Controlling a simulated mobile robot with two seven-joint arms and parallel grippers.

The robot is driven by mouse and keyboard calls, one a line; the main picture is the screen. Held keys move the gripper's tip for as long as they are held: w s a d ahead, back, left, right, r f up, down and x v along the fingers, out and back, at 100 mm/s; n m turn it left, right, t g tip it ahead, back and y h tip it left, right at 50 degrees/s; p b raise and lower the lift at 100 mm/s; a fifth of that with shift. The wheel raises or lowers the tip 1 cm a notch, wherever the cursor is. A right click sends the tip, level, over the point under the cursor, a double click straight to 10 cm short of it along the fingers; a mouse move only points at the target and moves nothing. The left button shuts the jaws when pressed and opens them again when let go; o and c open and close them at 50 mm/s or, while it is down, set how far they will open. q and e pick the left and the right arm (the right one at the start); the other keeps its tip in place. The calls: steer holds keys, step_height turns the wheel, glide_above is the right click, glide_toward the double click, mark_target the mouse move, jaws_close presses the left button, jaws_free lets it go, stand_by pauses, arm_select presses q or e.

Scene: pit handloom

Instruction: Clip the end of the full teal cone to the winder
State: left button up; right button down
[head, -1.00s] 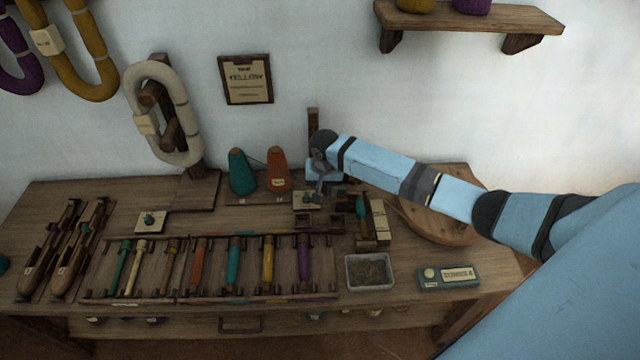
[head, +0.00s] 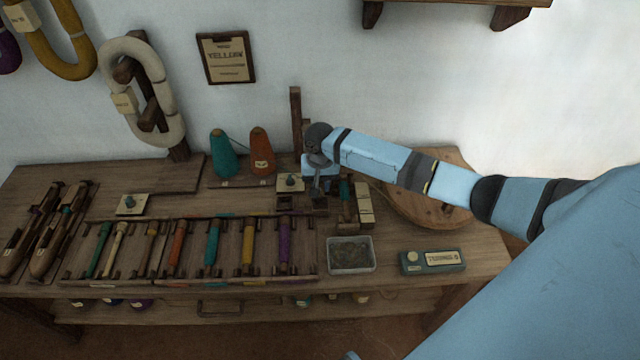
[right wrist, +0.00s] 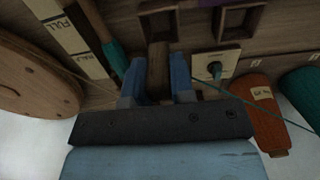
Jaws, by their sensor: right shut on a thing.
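The teal cone (head: 223,155) stands at the back of the bench beside an orange cone (head: 261,153); part of it shows in the right wrist view (right wrist: 302,90). A teal thread (right wrist: 265,115) runs from its side to my right gripper (head: 320,200). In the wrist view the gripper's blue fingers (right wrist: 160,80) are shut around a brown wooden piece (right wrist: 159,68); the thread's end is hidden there. The gripper is low over the bench, between the orange cone and the winder's wooden wheel (head: 425,205). A teal bobbin (right wrist: 113,52) is beside the fingers. My left gripper is out of view.
A dark post (head: 296,115) rises behind the gripper. A FULL/HALF gauge (head: 365,205), a tray (head: 350,255) and a labelled box (head: 433,261) are nearby. Bobbins fill a rack (head: 190,278) in front. A small pale plate (head: 289,183) is beside the gripper.

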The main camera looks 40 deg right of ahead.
steer(key=shift+f+b, duration=0.55)
steer(key=shift+f, duration=0.35)
steer(key=shift+f+b, duration=0.4)
steer(key=shift+b, duration=0.1)
steer(key=shift+f+b, duration=0.3)
steer(key=shift+b, duration=0.1)
steer(key=shift+f+p, duration=0.15)
steer(key=shift+p, duration=0.3)
steer(key=shift+f, duration=1.3)
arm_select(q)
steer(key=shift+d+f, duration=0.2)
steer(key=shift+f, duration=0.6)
